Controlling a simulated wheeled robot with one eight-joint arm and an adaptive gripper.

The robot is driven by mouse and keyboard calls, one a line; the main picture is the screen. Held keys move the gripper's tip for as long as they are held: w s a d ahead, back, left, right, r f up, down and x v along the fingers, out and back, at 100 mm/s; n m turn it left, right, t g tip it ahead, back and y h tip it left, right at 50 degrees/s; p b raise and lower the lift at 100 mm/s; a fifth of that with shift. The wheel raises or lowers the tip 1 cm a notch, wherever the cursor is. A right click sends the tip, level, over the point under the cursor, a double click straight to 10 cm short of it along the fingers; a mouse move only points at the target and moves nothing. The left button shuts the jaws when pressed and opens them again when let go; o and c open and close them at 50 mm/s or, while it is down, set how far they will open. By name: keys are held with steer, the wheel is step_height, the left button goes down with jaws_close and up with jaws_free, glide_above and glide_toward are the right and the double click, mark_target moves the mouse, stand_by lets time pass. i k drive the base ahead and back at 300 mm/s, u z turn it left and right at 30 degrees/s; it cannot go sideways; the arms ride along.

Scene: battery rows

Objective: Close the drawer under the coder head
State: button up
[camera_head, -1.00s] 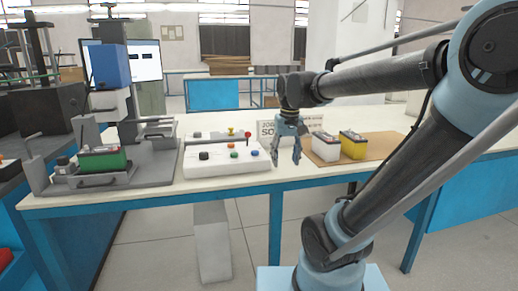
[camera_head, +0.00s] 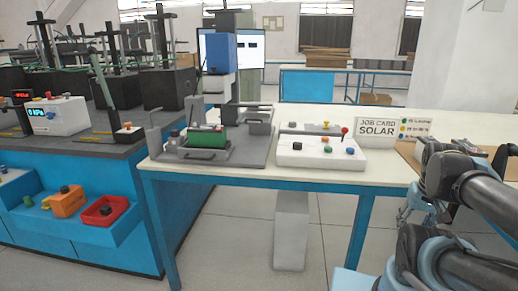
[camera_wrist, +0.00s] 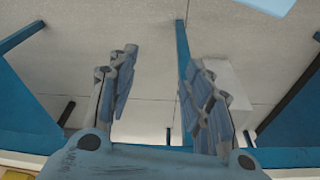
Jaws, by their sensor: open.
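The coder head is a blue block (camera_head: 221,50) on a column above a grey base plate on the white table. In front of it a grey drawer (camera_head: 203,154) sticks out toward the table's front edge. A green battery (camera_head: 206,138) sits in it. My gripper (camera_wrist: 160,60) is open and empty in the wrist view, pointing over the floor and the table's blue legs. In the head view my gripper (camera_head: 407,212) is partly hidden by my arm at the right, well away from the drawer.
A white control box (camera_head: 320,152) with coloured buttons stands right of the drawer. Behind it is a job card sign (camera_head: 377,127) reading SOLAR. At left, a dark bench (camera_head: 85,140) holds presses, with an open blue shelf (camera_head: 75,210) of trays. Floor is free in front.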

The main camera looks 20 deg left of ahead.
mark_target(193, 153)
steer(key=u, duration=1.85)
